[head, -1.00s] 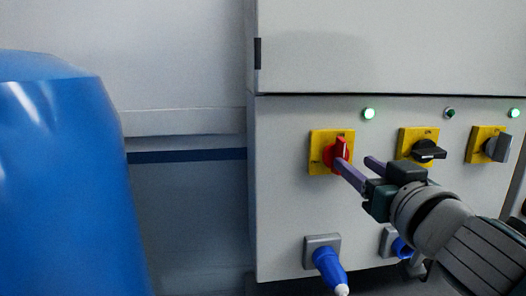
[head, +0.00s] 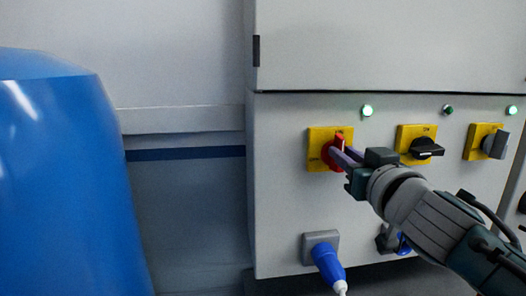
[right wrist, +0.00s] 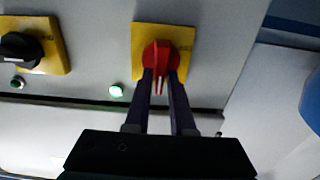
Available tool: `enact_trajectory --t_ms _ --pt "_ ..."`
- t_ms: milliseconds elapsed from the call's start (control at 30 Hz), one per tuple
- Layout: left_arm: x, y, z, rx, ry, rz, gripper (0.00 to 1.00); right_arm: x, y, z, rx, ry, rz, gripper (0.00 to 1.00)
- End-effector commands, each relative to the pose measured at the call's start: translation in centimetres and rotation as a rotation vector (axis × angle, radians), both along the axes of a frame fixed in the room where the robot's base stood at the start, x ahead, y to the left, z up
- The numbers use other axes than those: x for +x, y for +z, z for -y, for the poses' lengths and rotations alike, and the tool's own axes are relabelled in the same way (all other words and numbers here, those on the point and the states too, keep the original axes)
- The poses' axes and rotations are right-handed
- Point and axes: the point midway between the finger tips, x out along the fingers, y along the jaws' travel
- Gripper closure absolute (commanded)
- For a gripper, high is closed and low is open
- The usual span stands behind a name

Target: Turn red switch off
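The red switch (head: 338,152) is a rotary knob on a yellow plate on the front of a grey cabinet. Its handle ridge stands close to upright in the head view. In the right wrist view the red switch (right wrist: 160,60) is at top centre, with its handle between my two fingers. My right gripper (head: 345,155) is at the knob, and its fingers (right wrist: 161,82) straddle the handle. A narrow gap seems to show beside the handle, so the fingers look open around it; contact is unclear. A lit green lamp (head: 367,111) is above the switch. My left gripper is out of view.
A blue plug (head: 328,262) sticks out below. A blue barrel (head: 60,180) stands left.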

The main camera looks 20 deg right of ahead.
Motion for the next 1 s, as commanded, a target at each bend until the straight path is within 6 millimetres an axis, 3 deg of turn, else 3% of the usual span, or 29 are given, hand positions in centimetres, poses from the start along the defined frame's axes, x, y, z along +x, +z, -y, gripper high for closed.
enact_trajectory --t_ms 167,667,1000 --pt "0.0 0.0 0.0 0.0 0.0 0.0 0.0 -0.01 -0.01 -0.02 0.0 0.001 0.0 1.0" --pt "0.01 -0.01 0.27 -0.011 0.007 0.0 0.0 -0.01 -0.01 -0.06 -0.017 0.001 -0.004 1.0" --pt "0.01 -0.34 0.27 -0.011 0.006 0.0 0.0 0.05 -0.05 -0.26 -0.186 0.001 -0.043 1.0"
